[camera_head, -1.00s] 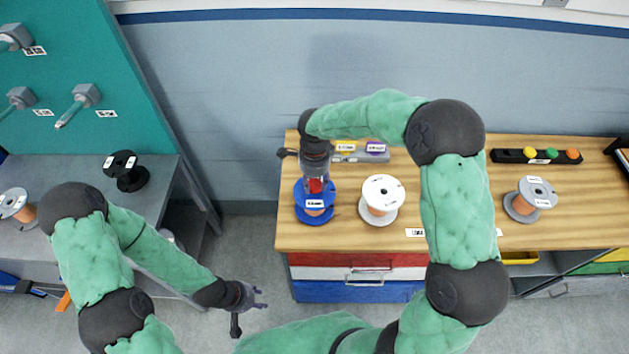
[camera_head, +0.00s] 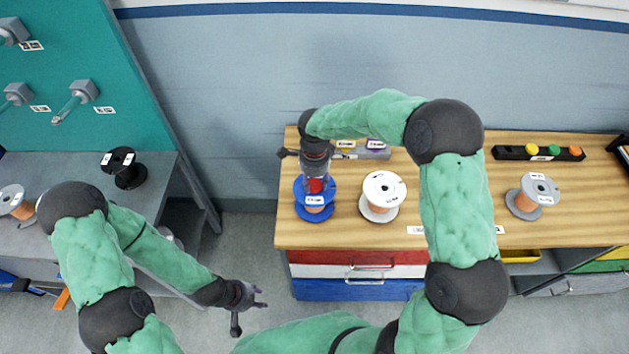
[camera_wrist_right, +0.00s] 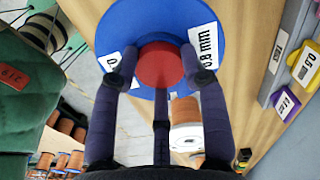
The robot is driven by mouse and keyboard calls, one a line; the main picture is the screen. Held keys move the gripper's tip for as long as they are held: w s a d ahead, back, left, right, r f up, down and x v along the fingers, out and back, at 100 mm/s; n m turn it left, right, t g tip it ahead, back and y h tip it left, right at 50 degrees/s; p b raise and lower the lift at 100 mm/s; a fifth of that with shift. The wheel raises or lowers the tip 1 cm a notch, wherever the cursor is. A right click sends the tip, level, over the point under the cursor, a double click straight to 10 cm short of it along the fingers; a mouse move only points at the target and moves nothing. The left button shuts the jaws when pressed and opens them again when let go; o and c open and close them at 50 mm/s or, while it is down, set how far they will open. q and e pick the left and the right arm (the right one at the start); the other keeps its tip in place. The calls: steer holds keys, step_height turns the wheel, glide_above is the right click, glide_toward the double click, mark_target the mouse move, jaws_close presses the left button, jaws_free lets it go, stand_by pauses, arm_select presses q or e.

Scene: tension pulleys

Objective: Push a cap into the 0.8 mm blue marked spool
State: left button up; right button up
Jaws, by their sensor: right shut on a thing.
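The blue spool (camera_head: 314,213) stands upright on the wooden worktop, with copper-coloured winding between its flanges. In the right wrist view its blue top flange (camera_wrist_right: 192,15) carries a white "0.8 mm" label. My right gripper (camera_head: 316,186) points down over its centre. It is shut on a red cap (camera_wrist_right: 160,66), with the fingers around the cap's sides. The cap lies over the middle of the flange; I cannot tell how far it is in the hole. My left gripper (camera_head: 262,298) is open and empty, away from the worktop, above the floor.
A white spool (camera_head: 384,187) stands just right of the blue one. A grey holder (camera_head: 370,152) is behind them. A grey spool (camera_head: 533,195) and a black rack with coloured caps (camera_head: 512,153) are farther right. A black spool (camera_head: 124,169) stands on the left bench.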

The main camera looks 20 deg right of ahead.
steer(key=shift+f, duration=0.1)
steer(key=o, duration=1)
step_height(320, 180, up, 12)
stand_by(0.6)
